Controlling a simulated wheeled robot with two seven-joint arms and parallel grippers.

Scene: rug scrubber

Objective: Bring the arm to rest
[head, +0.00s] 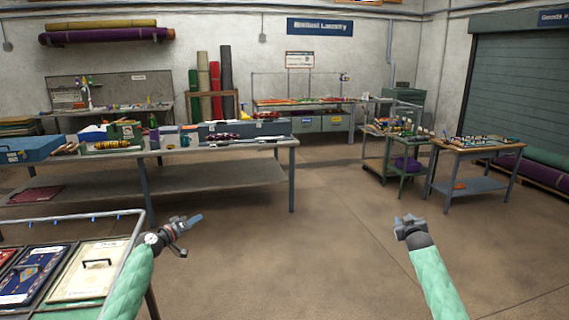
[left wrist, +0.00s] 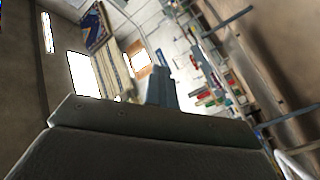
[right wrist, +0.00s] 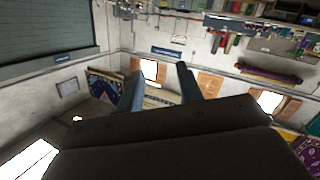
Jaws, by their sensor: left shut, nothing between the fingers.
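My left gripper (head: 194,221) is in the lower left of the head view, beside the near table's metal rail. Its fingers are together and empty; in the left wrist view the closed fingers (left wrist: 160,88) stand up in the middle. My right gripper (head: 408,222) is raised over open floor at the lower right of the head view. In the right wrist view its two fingers (right wrist: 160,88) are apart with nothing between them. Both forearms have green sleeves.
A near table with a metal rail (head: 70,217) and flat panels (head: 92,268) is at the lower left. A long workbench (head: 215,176) stands beyond. A wooden-topped table (head: 485,149) and a green cart (head: 384,170) are at the right. The middle floor (head: 310,240) is clear.

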